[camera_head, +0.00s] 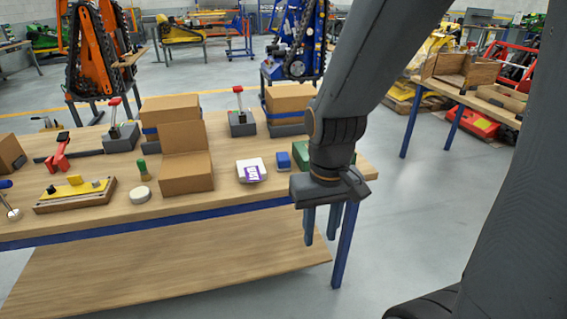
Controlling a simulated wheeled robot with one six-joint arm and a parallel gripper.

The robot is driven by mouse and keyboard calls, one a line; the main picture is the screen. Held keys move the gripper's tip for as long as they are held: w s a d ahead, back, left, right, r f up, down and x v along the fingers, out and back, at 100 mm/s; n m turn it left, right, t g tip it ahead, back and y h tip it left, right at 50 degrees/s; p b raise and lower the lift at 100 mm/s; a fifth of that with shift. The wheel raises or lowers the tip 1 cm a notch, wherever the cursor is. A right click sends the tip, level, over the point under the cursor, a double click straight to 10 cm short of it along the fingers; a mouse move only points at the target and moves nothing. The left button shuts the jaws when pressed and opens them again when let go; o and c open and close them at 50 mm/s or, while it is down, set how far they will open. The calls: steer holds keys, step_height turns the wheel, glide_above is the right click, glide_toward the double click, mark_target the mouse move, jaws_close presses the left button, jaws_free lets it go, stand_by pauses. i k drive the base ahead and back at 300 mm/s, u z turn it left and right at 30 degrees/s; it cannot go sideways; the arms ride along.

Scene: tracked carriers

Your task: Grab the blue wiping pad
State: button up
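A small blue block (284,160), which looks like the blue wiping pad, lies on the wooden workbench (225,196) near its right end. It stands between a white and purple box and a green item partly behind my wrist. My gripper (321,240) points down at the bench's front right corner, to the right of the blue block and nearer to the camera. Its two fingers are spread apart with nothing seen between them.
The white and purple box (251,170) is just left of the blue block. The green item (300,153) is on its right. Cardboard boxes (186,172) stand further left. A grey block with a red-topped handle (242,123) is behind. Open floor (440,235) lies right of the bench.

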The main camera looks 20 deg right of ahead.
mark_target(282, 161)
steer(key=z, duration=0.15)
steer(key=i, duration=1.05)
steer(key=z, duration=0.4)
